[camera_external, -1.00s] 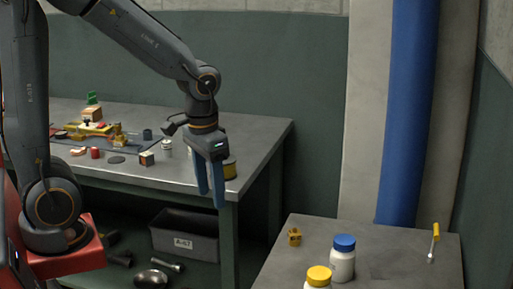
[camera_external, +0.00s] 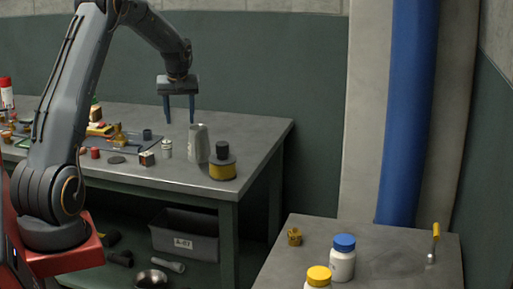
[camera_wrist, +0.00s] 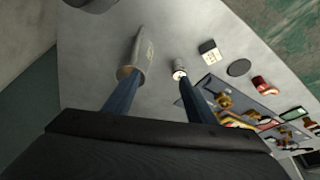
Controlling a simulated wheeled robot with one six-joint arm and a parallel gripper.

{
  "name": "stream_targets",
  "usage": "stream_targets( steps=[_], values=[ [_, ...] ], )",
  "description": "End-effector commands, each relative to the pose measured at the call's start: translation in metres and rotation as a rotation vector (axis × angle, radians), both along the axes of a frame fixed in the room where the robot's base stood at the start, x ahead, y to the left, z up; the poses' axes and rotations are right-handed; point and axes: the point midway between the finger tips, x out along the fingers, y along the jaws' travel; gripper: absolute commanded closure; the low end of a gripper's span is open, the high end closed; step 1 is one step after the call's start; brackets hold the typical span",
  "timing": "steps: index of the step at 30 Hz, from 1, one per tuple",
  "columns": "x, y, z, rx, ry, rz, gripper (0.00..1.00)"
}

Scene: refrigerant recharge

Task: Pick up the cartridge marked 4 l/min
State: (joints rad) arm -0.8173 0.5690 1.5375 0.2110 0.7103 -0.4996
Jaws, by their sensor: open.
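No marking of 4 l/min can be read on anything, so I cannot tell which item is the named cartridge. A tall grey tapered cylinder (camera_external: 198,144) stands upright on the workbench; it also shows in the wrist view (camera_wrist: 141,50). A small pale cylinder with a narrow top (camera_external: 166,150) stands to its left, and shows in the wrist view (camera_wrist: 179,68). My gripper (camera_external: 179,120) is open and empty, pointing down above the bench near these two. In the wrist view its fingers (camera_wrist: 157,92) reach toward them, with nothing between the jaws.
A yellow can with a black top (camera_external: 222,166) stands right of the grey cylinder. A small cube (camera_external: 147,159), a dark disc (camera_external: 116,160) and a red cylinder (camera_external: 95,153) lie to the left, before a cluttered mat. A side table (camera_external: 385,240) holds capped bottles.

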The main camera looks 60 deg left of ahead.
Motion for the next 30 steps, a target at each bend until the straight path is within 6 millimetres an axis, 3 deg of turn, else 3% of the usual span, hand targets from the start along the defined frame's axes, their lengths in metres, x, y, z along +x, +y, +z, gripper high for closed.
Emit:
stream_targets(
  steps=[1,3,6,12,30],
  values=[
    [-0.01,0.023,-0.004,0.007,-0.006,0.04,0.49],
    [-0.02,0.047,-0.006,0.017,-0.015,0.084,0.49],
    [-0.03,0.068,-0.016,0.025,-0.02,0.122,0.49],
    [-0.028,0.064,-0.055,0.024,-0.02,0.116,0.49],
    [-0.026,0.086,-0.108,0.023,-0.021,0.114,0.49]
  ],
)
